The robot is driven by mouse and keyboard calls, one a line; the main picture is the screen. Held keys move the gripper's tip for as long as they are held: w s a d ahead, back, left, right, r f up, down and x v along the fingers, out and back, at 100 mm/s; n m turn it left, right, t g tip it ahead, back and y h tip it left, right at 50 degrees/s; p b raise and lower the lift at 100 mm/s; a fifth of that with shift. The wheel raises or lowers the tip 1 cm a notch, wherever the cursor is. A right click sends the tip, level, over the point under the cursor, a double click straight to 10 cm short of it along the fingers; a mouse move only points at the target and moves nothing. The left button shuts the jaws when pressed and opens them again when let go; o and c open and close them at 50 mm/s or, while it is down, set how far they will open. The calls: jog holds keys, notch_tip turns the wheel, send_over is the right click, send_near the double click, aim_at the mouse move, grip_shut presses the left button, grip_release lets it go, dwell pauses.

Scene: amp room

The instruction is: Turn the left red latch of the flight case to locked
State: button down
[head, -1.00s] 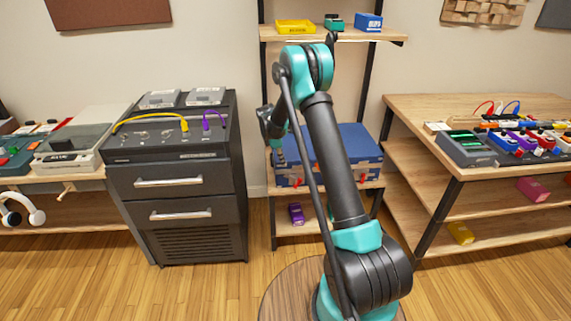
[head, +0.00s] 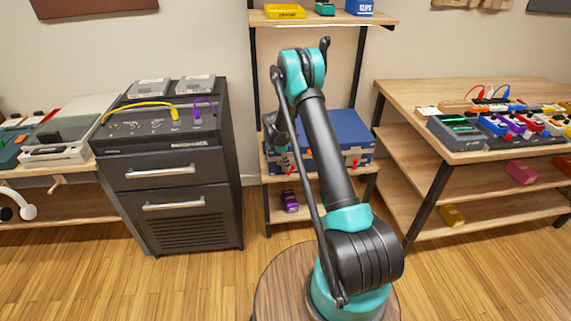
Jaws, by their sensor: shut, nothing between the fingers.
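The blue flight case (head: 351,133) sits on the middle shelf of the open rack, partly hidden behind my arm. Its right red latch (head: 357,162) shows on the front face. The left red latch is small and mostly covered by my gripper, so its position cannot be read. My gripper (head: 287,164) is shut and empty, pointing down in front of the left part of the case front. Whether it touches the latch cannot be told.
A purple toy car (head: 290,200) is on the rack's lower shelf. A dark drawer cabinet (head: 165,190) with cables on top stands left. A wooden workbench (head: 400,92) with pedals stands right.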

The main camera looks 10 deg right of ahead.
jog(key=shift+d+r+y, duration=0.15)
jog(key=shift+d+y, duration=0.35)
jog(key=shift+y, duration=0.6)
jog(key=shift+d+y, duration=0.7)
jog(key=shift+y, duration=0.6)
jog(key=shift+d+f, duration=0.25)
jog(key=shift+d, duration=0.5)
jog(key=shift+d+f, duration=0.35)
jog(key=shift+d, duration=0.3)
jog(key=shift+f, duration=0.1)
